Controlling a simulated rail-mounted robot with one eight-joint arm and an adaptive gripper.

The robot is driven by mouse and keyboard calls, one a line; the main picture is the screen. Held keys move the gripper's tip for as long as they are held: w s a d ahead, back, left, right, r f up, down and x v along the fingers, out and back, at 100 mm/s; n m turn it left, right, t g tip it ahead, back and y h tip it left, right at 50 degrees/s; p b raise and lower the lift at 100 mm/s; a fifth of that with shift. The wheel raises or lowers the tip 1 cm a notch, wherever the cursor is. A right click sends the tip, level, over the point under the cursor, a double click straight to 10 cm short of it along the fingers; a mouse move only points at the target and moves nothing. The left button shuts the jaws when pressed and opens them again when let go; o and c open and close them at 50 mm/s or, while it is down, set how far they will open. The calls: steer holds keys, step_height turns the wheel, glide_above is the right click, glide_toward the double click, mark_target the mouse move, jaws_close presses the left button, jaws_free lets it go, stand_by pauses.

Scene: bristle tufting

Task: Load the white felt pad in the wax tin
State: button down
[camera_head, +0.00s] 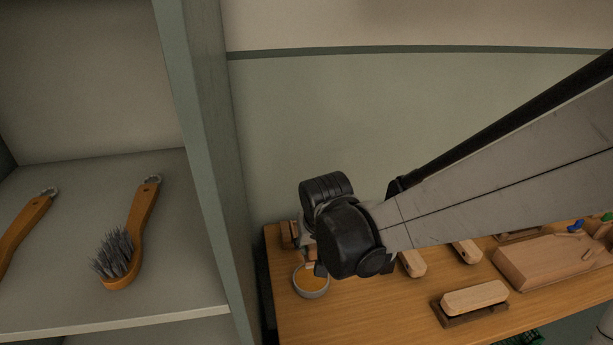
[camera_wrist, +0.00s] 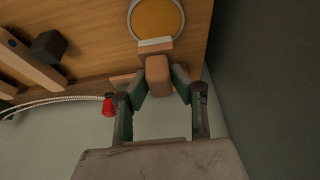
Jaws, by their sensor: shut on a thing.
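The wax tin (camera_head: 311,280) is a round pale tin of amber wax at the left end of the workbench in the head view. It also shows at the top of the wrist view (camera_wrist: 157,19). My gripper (camera_wrist: 160,80) is shut on a wooden block whose far end carries the white felt pad (camera_wrist: 155,42). In the wrist view the pad overlaps the tin's near rim. I cannot tell whether it touches the wax. In the head view my black wrist hides most of the gripper and the pad.
Wooden brush blocks (camera_head: 475,297) and a larger wooden fixture (camera_head: 550,262) lie right on the bench (camera_head: 390,315). A shelf post (camera_head: 200,150) stands left, with brushes (camera_head: 125,240) on the shelf. A red piece on a white cord (camera_wrist: 108,106) is left of my gripper.

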steer(key=shift+w+f, duration=0.1)
steer(key=shift+f, duration=0.05)
steer(key=shift+f+b, duration=2.05)
steer(key=shift+f, duration=1)
steer(key=shift+f+b, duration=0.55)
steer(key=shift+b, duration=0.1)
stand_by(0.3)
steer(key=shift+r, duration=0.1)
steer(key=shift+r+p, duration=2.5)
steer(key=shift+r, duration=1)
